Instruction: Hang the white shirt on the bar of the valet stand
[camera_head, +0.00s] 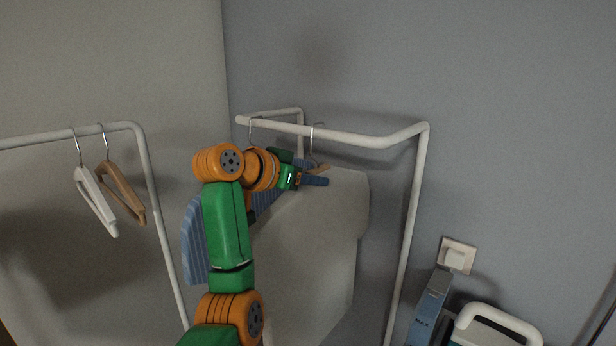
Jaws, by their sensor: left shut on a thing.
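The white shirt (310,245) hangs upright on a wooden hanger (321,169) in the head view, below the pale bar (345,138) of the valet stand. The hanger's thin metal hook (312,140) reaches up to the bar and overlaps it; I cannot tell for sure whether it bears on the bar. My left gripper (316,180) is shut on the hanger near the shirt's collar. My left arm hides part of the shirt's left side. My right gripper is out of view.
A blue striped shirt (194,245) hangs behind my arm, with another hook (251,128) at the bar. A rack at left (145,180) carries a white hanger (95,200) and a wooden hanger (122,192). A blue box (430,310) and a wall socket (456,257) are at lower right.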

